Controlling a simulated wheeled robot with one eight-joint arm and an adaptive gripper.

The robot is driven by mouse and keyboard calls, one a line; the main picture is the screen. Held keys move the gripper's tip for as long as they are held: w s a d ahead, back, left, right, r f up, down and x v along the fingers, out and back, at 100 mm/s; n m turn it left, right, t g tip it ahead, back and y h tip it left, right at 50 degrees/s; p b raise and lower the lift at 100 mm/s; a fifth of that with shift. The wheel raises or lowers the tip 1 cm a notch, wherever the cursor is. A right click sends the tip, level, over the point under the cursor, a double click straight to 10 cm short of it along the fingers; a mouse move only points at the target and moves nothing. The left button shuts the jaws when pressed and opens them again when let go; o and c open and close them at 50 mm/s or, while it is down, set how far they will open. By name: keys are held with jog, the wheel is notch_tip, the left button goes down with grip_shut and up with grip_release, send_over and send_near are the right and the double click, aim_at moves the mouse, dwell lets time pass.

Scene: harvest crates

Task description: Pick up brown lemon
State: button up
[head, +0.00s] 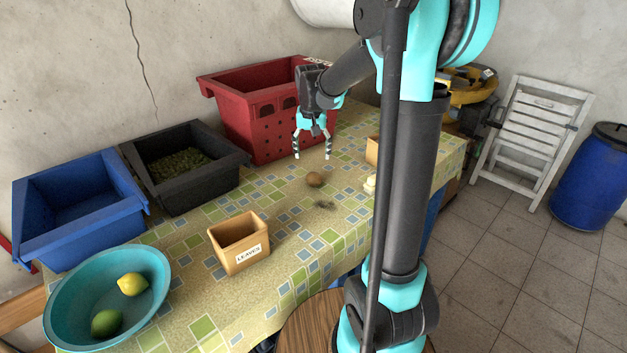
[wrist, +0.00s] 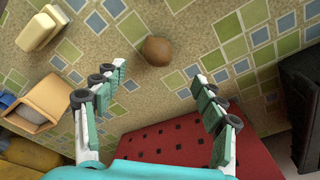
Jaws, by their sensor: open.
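The brown lemon (head: 315,179) is a small round brown fruit lying on the tiled tabletop, near the middle of the table. In the wrist view the brown lemon (wrist: 157,51) lies beyond the fingertips, roughly in line with the gap between them. My gripper (head: 312,156) is open and empty, above the table and a little behind the lemon in the head view. Its two fingers stand wide apart in the wrist view (wrist: 161,82). Nothing touches the lemon.
A red crate (head: 268,131) stands behind my gripper. A LEAVES box (head: 239,258), a black crate (head: 163,190), a blue crate (head: 104,236) and a teal bowl (head: 62,312) with yellow and green fruit stand to the left. A pale block (wrist: 40,28) lies beside the lemon.

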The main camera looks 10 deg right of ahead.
aim_at(314, 175)
jog(key=f, duration=0.4)
jog(key=w+f, duration=0.1)
jog(key=f, duration=0.1)
jog(key=shift+d+f, duration=0.15)
jog(key=shift+f, duration=0.1)
jog(key=shift+w+d+f, duration=0.1)
jog(key=shift+w+f, duration=0.05)
jog(key=shift+f, duration=0.75)
jog(key=shift+w+d+f, duration=0.1)
jog(key=shift+w+f, duration=0.05)
jog(key=shift+f, duration=0.7)
jog(key=shift+w+d+f, duration=0.1)
jog(key=shift+w+f, duration=0.05)
jog(key=shift+f, duration=0.75)
jog(key=c, duration=1.3)
